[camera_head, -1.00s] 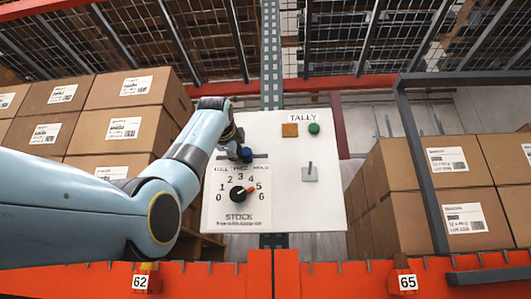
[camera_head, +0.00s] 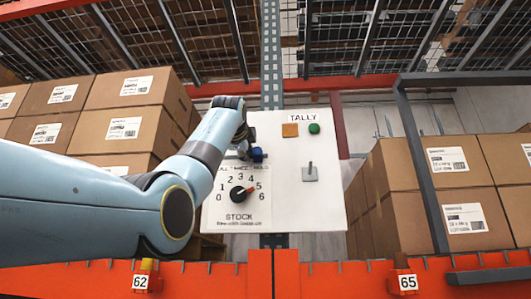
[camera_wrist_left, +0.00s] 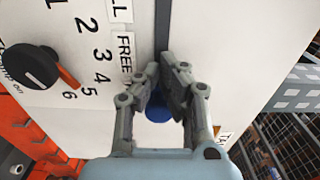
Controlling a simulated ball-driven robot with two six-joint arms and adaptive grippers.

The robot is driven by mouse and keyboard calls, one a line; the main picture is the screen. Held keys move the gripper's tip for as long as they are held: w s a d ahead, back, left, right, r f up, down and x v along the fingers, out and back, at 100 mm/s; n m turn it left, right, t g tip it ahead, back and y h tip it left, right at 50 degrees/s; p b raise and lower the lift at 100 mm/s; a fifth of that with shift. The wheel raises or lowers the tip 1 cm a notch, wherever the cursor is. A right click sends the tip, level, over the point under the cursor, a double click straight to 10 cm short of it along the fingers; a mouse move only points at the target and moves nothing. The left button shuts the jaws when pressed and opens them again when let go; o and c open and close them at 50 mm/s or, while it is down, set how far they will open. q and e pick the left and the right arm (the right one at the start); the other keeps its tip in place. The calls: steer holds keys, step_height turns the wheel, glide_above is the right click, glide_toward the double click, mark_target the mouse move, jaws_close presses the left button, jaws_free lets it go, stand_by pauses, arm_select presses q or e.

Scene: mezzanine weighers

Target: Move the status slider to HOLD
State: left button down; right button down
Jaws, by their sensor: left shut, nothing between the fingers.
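The blue slider knob (camera_head: 257,154) sits near the right end of its row on the white panel (camera_head: 323,215), about above the HOLD label (camera_head: 261,167). My left gripper (camera_head: 243,151) is shut and empty, at the panel just left of the knob. In the left wrist view the closed fingers (camera_wrist_left: 167,75) lie over the dark slider slot (camera_wrist_left: 162,25), and the knob (camera_wrist_left: 158,111) shows on their far side from the FULL label. The FREE label (camera_wrist_left: 126,55) is beside the fingers; HOLD is hidden there. Whether the fingers touch the knob is unclear. My right gripper is out of view.
A STOCK dial (camera_head: 238,194) is below the slider. An orange square (camera_head: 290,130), a green button (camera_head: 314,128) and a toggle lever (camera_head: 310,172) are to the right. Boxes (camera_head: 118,92) stand on both sides; an orange rail (camera_head: 340,278) crosses the front.

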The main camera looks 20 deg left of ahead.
arm_select(q)
steer(key=shift+s+a, duration=0.2)
steer(key=shift+a, duration=0.5)
steer(key=b+v, duration=0.8)
steer(key=v, duration=0.2)
steer(key=shift+b, duration=0.3)
steer(key=shift+w+d, duration=0.1)
steer(key=shift+w, duration=0.05)
stand_by(0.4)
